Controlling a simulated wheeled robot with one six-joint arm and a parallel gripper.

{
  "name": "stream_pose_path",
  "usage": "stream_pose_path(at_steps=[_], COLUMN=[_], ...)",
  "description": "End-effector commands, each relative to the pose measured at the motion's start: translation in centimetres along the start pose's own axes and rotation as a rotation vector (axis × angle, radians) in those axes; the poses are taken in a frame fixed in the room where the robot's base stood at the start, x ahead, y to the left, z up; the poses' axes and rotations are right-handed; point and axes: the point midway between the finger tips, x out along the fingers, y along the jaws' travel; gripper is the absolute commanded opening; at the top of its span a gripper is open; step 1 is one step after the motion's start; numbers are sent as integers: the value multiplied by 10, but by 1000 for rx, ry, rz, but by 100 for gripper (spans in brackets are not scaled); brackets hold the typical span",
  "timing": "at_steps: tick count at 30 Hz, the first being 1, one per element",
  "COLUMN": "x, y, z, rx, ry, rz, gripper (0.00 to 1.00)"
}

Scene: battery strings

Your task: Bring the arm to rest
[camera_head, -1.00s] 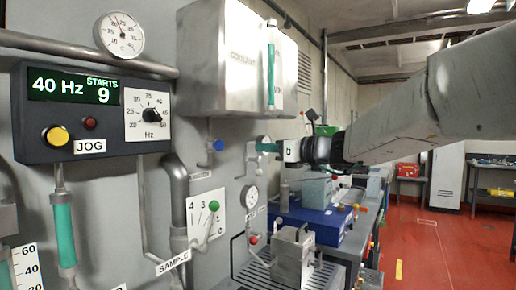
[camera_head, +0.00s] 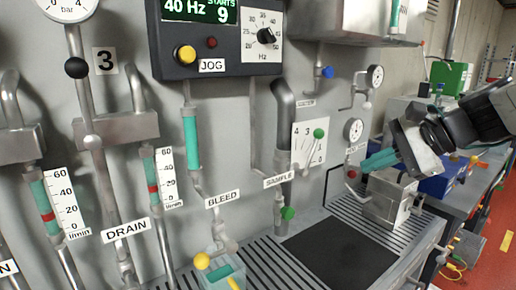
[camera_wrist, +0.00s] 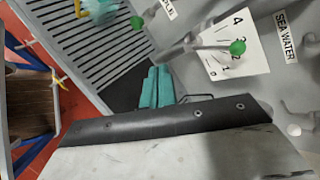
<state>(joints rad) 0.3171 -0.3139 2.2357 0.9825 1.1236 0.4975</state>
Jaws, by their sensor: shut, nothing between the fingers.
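My gripper (camera_head: 380,160) is at the right in the head view, with its teal fingers pointing left and slightly down. The fingers are together with nothing between them. It hangs in front of the grey panel, above and beside a small metal box (camera_head: 388,196); I cannot tell whether it touches the box. In the wrist view the teal fingers of my gripper (camera_wrist: 157,86) lie side by side over a dark mat and the panel's foot.
A control box (camera_head: 205,40) with a yellow button hangs on the panel. A green-knobbed lever (camera_head: 318,134) stands left of my gripper. A slatted tray with a black mat (camera_head: 340,250) lies below. A blue case (camera_head: 440,184) stands behind the gripper. Red floor is at the right.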

Motion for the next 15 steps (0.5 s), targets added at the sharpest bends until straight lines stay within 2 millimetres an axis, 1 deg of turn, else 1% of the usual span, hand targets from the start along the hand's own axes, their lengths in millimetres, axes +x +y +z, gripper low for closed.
stream_pose_path(at_steps=[1,2,3,5,6,9,12,15], x=[2,2,0,-6,-12,-30,-47,-54], y=[35,56,83,122,146,196,227,238], z=[10,14,18,21,21,20,17,20], rx=[-152,-245,-368,-547,-662,-909,-1074,-1145], ry=[20,29,39,45,46,46,59,82], rz=[114,185,281,424,517,727,874,918], gripper=[0,0,0,0,0,0,0,0])
